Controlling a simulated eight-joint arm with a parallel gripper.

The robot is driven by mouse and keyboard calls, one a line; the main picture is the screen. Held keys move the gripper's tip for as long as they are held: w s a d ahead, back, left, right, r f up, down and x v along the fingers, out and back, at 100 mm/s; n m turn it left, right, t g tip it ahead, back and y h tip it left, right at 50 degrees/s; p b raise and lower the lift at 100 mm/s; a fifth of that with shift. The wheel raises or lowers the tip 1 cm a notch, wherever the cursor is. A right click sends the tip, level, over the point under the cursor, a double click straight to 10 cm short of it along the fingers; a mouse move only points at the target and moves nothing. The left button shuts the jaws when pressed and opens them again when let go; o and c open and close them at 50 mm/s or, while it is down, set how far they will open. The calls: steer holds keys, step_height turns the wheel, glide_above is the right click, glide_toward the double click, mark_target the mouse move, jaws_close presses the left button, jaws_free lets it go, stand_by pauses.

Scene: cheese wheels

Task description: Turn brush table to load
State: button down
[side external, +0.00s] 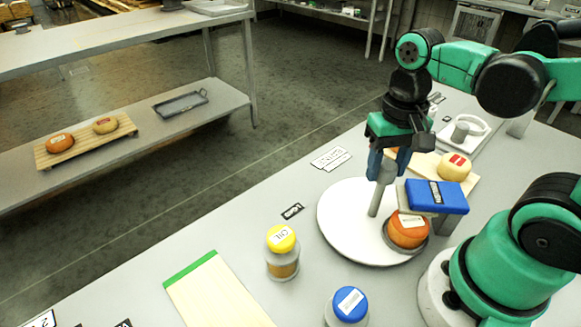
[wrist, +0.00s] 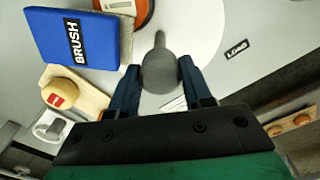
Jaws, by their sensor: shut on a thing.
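The brush table is a white round turntable (side external: 345,228) with an upright grey post (side external: 376,199). It also shows in the wrist view (wrist: 208,25). My gripper (side external: 386,168) points down and is shut on the post. In the wrist view my fingers (wrist: 160,85) stand on both sides of the post's rounded top (wrist: 159,68). An orange cheese wheel (side external: 407,232) with a pale label sits in a grey ring on the turntable, partly under the blue BRUSH block (side external: 437,196). The LOAD card (side external: 292,211) lies on the bench just left of the turntable.
A yellow-lidded oil jar (side external: 282,252) and a blue-lidded jar (side external: 347,306) stand in front. A board with a yellow cheese (side external: 454,167) lies behind the brush. A green-edged board (side external: 215,292) is front left. A lower shelf holds cheeses on a slatted board (side external: 85,142).

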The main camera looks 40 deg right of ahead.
steer(key=shift+m, duration=9.5)
steer(key=shift+c, duration=1.8)
jaws_free()
steer(key=shift+r, duration=2.85)
